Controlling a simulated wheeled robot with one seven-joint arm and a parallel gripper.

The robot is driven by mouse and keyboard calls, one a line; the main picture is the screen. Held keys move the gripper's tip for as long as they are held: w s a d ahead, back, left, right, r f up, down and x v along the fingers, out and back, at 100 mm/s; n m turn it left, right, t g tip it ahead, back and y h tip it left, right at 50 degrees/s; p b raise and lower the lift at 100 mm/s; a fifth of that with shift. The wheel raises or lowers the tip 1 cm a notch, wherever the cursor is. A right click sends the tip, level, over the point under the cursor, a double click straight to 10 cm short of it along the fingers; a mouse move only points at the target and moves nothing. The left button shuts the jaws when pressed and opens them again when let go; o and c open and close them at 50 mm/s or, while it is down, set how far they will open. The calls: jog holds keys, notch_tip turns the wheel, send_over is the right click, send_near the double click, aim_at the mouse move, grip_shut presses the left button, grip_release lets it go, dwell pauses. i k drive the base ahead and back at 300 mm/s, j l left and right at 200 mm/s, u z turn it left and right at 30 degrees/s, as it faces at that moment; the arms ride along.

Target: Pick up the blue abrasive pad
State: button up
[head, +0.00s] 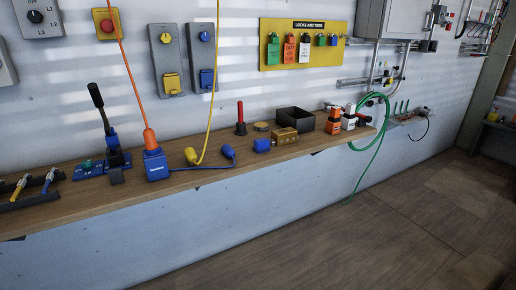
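A small blue block (261,146) lies on the wooden shelf, just left of a brass-coloured block. It may be the blue abrasive pad, but it is too small to tell its surface. No other thing on the shelf is clearly a pad. My gripper is not in view.
The wooden shelf (60,205) runs along the wall. It holds a blue box (157,167) on an orange cable, a black lever (99,110), a brass block (284,137), a dark open box (296,120) and a green hose (378,125). The floor (370,230) in front is clear.

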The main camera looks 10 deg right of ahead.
aim_at(262, 145)
jog(key=i+j+u, duration=0.25)
jog(key=i, duration=0.25)
jog(key=i+j+u, duration=0.1)
jog(key=i+u, duration=0.2)
jog(key=i, duration=0.25)
jog(key=i+l+u, duration=0.2)
jog(key=l, duration=0.15)
jog(key=i+l+u, duration=0.1)
jog(key=l+u, duration=0.35)
jog(key=l, duration=0.3)
jog(key=i, duration=0.05)
